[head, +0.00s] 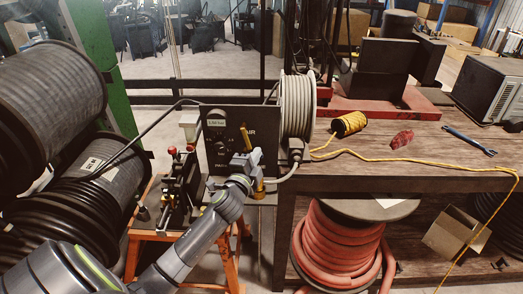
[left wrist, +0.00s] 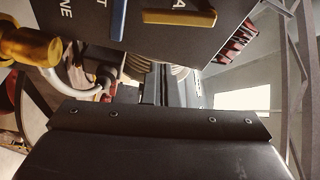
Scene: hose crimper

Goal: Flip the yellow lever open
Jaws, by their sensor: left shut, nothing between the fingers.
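The yellow lever (head: 245,138) stands out from the front of a dark control box (head: 215,145), at its right side. In the left wrist view the yellow lever (left wrist: 180,17) is at the top, lying along the panel beside a blue lever (left wrist: 118,18). My left gripper (head: 246,160) is just below the lever in the head view, close to the panel. Its fingers (left wrist: 165,85) are shut and empty; the lever appears apart from them. Exact contact is hard to tell. My right gripper is not in view.
A brass fitting (head: 259,186) with a hose is beside my left gripper. A hose reel (head: 298,105) stands right of the box. A wooden bench (head: 400,178) holds yellow cord (head: 348,123) and a wrench (head: 468,140). Large hose coils (head: 50,90) fill the left.

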